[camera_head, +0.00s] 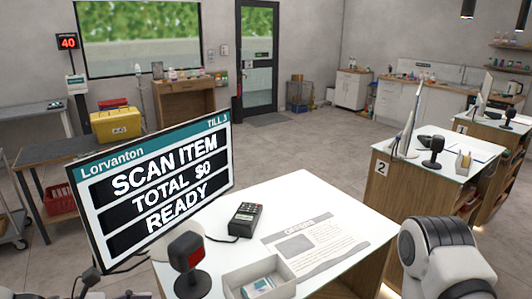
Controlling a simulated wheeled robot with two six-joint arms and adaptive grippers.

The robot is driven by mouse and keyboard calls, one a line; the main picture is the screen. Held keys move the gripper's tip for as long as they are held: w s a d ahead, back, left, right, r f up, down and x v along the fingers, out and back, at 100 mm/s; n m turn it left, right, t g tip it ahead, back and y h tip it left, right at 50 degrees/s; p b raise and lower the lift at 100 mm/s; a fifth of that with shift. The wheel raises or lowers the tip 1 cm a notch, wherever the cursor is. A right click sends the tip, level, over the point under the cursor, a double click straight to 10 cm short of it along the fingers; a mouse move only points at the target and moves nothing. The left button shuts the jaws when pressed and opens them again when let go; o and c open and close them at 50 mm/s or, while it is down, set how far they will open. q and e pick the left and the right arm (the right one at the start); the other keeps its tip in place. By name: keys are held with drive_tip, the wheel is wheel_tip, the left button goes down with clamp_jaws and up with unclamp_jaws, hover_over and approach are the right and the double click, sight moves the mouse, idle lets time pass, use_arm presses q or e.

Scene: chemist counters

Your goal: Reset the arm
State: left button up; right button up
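A white and dark grey link of my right arm shows at the lower right, beside the near counter (318,212). Its gripper is outside the picture. Only a small piece of what may be my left arm shows at the bottom left edge, and its gripper is not visible. No held object can be seen.
On the near counter stand a till screen (155,185), a scanner (187,262), a card terminal (245,219), an open white box (258,280) and an offers sheet (315,248). Counter 2 (437,155) is at the right. Open floor (290,150) lies behind.

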use_arm(q)
drive_tip(key=s+d+f+m+g+y+b, duration=0.1)
drive_tip(key=s+d+f+m+g+y, duration=0.1)
drive_tip(key=s+f+g, duration=0.4)
drive_tip(key=s+d+f+m+g+y+b, duration=0.1)
drive_tip(key=s+d+f+m+g, duration=0.15)
drive_tip(key=s+f, duration=0.65)
drive_tip(key=s+a+f+m+g+y+b, duration=0.2)
drive_tip(key=s+a+f+m+g+y, duration=0.2)
drive_tip(key=s+f+m+y, duration=0.55)
drive_tip(key=f+m+t, duration=0.1)
drive_tip(key=m, duration=0.2)
drive_tip(key=w+f+m+t, duration=0.1)
drive_tip(key=f+m+t, duration=0.1)
drive_tip(key=m, duration=0.1)
drive_tip(key=w+f+m+t+h, duration=0.1)
drive_tip(key=m+t, duration=0.1)
drive_tip(key=m, duration=0.1)
drive_tip(key=shift+w+a+f+t, duration=0.1)
drive_tip(key=shift+w+f+t, duration=0.15)
drive_tip(key=shift+f, duration=0.15)
use_arm(e)
drive_tip(key=f, duration=0.4)
drive_tip(key=shift+w+d, duration=0.2)
drive_tip(key=shift+w, duration=0.1)
drive_tip(key=shift+d, duration=0.1)
